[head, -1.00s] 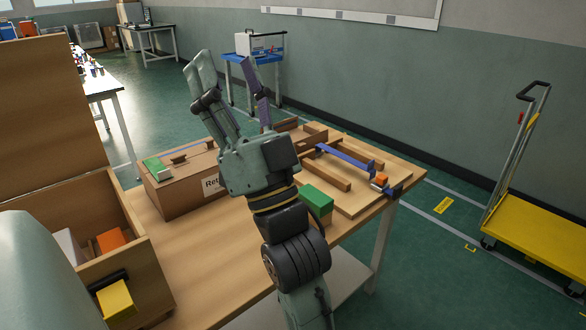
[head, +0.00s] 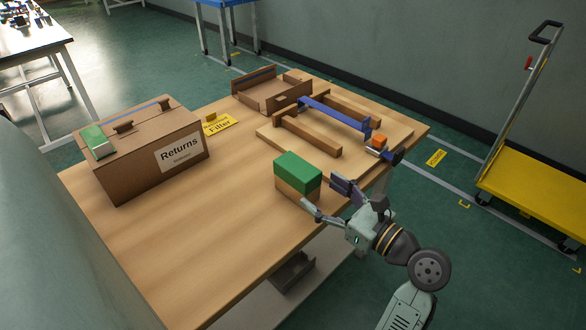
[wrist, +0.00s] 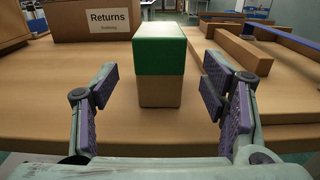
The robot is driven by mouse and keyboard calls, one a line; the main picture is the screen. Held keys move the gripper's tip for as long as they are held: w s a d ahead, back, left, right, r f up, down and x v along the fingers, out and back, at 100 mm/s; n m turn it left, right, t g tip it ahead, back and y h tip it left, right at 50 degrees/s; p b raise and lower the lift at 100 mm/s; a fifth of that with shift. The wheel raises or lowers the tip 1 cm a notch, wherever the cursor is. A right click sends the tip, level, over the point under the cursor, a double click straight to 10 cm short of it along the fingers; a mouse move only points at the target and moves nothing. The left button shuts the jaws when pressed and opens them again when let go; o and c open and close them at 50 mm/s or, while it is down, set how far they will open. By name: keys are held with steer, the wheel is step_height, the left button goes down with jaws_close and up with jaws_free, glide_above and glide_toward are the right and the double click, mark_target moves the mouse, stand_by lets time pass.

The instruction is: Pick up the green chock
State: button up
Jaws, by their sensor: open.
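A green block (head: 298,167), which looks like the green chock, sits squarely on a tan block (head: 290,190) of about the same footprint near the table's front edge. In the wrist view the green block (wrist: 160,55) and the tan block (wrist: 160,92) stand upright straight ahead, centred between the fingers. My gripper (head: 320,194) is open and empty, low at the table's front edge. Its purple-padded fingers (wrist: 159,84) lie to either side of the stack in the picture, with visible gaps. I cannot tell whether the fingertips reach alongside it.
A "Returns" box (head: 150,152) with a smaller green item (head: 97,141) on top stands at the left. A yellow "Filter" label (head: 219,124) lies beside it. A wooden fixture with a blue bar (head: 330,112) and an open brown tray (head: 272,92) are behind. Table left of the stack is clear.

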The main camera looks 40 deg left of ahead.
mark_target(314, 186)
steer(key=a, duration=0.3)
steer(key=shift+w, duration=0.15)
steer(key=a, duration=0.2)
steer(key=a+r+p, duration=0.1)
steer(key=a, duration=0.1)
steer(key=shift+a, duration=0.15)
steer(key=shift+w+a+f, duration=0.1)
steer(key=shift+w+a, duration=0.05)
steer(key=shift+a, duration=0.35)
steer(key=shift+c, duration=0.6)
steer(key=c, duration=1.3)
steer(key=shift+o, duration=0.2)
steer(key=shift+r, duration=0.2)
